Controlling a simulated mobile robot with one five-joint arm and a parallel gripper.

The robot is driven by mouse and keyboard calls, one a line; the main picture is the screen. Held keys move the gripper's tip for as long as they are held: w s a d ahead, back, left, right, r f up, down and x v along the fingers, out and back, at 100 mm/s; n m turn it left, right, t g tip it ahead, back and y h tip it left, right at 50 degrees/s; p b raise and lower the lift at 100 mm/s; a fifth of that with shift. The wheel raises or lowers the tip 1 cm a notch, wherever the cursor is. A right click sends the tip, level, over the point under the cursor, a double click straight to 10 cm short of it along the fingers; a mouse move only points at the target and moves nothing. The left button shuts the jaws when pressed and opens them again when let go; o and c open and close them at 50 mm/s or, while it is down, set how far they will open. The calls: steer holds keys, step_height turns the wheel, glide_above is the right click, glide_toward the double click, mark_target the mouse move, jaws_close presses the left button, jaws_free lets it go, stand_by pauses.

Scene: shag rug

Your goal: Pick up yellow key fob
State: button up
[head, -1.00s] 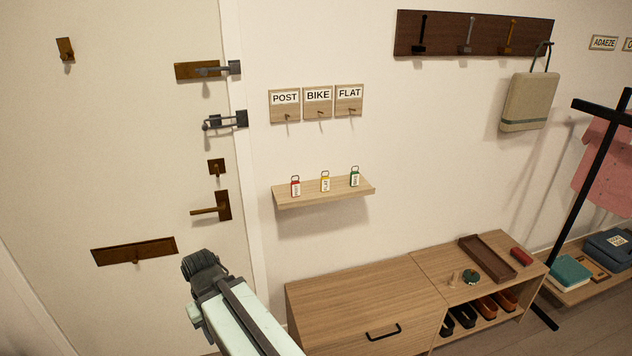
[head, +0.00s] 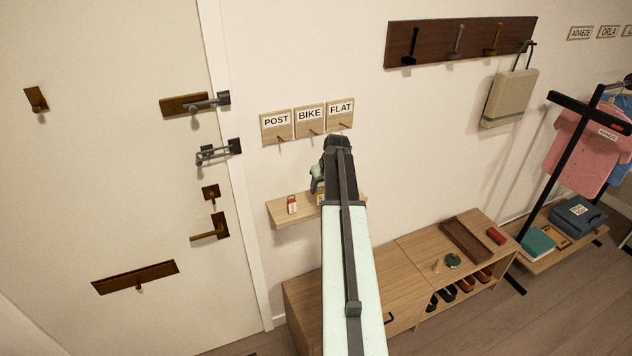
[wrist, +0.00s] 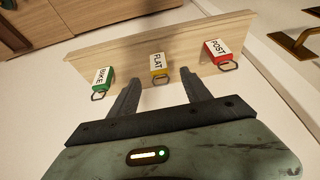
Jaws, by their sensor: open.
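The yellow key fob (wrist: 158,66) stands on a small wooden shelf (wrist: 120,45), between a green fob (wrist: 103,79) and a red fob (wrist: 216,50). Its white label reads FLAT and its metal ring faces my gripper. My gripper (wrist: 160,88) is open and empty, with one finger on each side of the yellow fob's line and the tips just short of the shelf. In the head view my arm covers the right part of the shelf; only a bit of the yellow fob (head: 320,199) shows beside it, and the green fob is hidden.
Three hook plaques marked POST (head: 277,125), BIKE (head: 310,118) and FLAT (head: 340,112) hang above the shelf. A door (head: 100,180) with dark metal fittings stands at left. A wooden bench (head: 400,255) stands below right. The red fob's label reads POST, the green one's BIKE.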

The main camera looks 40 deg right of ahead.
mark_target(321, 193)
steer(key=shift+w+f+b, duration=0.25)
steer(key=shift+f+b, duration=0.1)
steer(key=shift+b, duration=0.1)
steer(key=b+x, duration=0.7)
steer(key=shift+s+d+f, duration=0.1)
steer(key=shift+s+f, duration=0.05)
steer(key=shift+f, duration=0.15)
steer(key=shift+r, duration=0.2)
steer(key=shift+c, duration=0.3)
jaws_close()
steer(key=shift+r, duration=0.1)
